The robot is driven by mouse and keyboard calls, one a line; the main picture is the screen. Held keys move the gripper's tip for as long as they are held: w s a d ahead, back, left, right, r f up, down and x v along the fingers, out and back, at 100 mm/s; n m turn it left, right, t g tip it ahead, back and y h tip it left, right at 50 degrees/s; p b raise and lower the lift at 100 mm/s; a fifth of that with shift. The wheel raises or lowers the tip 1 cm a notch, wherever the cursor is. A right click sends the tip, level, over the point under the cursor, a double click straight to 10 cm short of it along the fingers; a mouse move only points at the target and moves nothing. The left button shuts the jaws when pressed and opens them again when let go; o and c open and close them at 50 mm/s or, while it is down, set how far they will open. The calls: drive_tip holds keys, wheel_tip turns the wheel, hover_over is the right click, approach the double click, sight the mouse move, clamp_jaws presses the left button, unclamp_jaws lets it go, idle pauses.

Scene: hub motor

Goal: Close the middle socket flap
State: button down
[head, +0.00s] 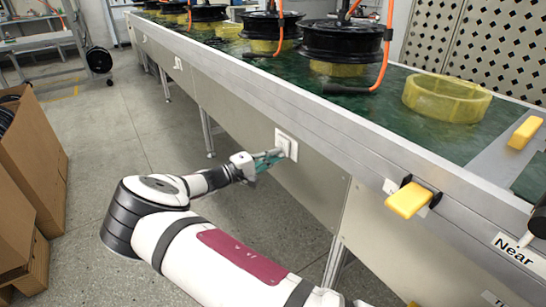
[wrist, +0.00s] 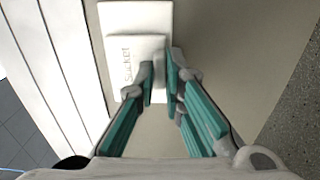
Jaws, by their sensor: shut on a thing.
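The white socket (head: 292,152) is mounted on the side panel of the long workbench in the head view. In the wrist view its back plate (wrist: 115,16) is at the top. The flap (wrist: 122,72), marked "Socket", stands in front of the plate and seems to stick out from it. My gripper (wrist: 160,84), with teal fingers, is shut on the flap's right edge, one finger on each side. In the head view my gripper (head: 270,158) reaches the socket from the left. The fingers hide part of the flap, and its exact angle is hard to tell.
The bench's metal rail (head: 240,75) runs above the socket. A yellow handle (head: 408,200) juts from the bench front at right. Hub motors (head: 341,42) and a yellow ring (head: 446,98) are on the green top. Cardboard boxes (head: 30,165) stand at left. The floor between is clear.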

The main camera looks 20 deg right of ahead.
drive_tip(key=shift+d, duration=0.1)
drive_tip(key=c, duration=1.7)
unclamp_jaws()
drive_tip(key=v, duration=1.2)
